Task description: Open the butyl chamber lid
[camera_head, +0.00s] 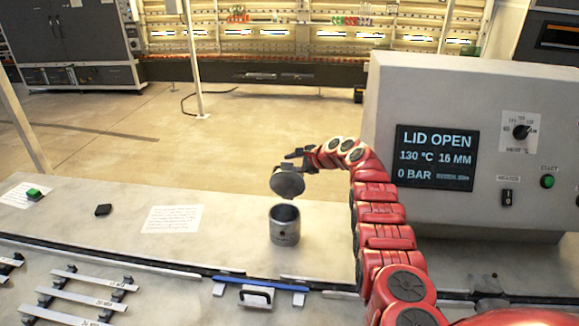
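The butyl chamber (284,225) is a grey metal cylinder on the bench with its dark mouth uncovered. Its round grey lid (287,184) stands tilted up above the back of the mouth. My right gripper (298,160), at the end of the red arm that comes in from the bottom right, is just behind and above the lid. Its dark fingers are small and partly hidden, so I cannot tell whether they touch the lid or are shut. My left gripper is not in view.
A control box (470,95) stands at the right; its screen (437,157) reads "LID OPEN", 130 °C, 16 MM, 0 BAR. A blue bar (262,285) and metal racks (88,290) lie in front.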

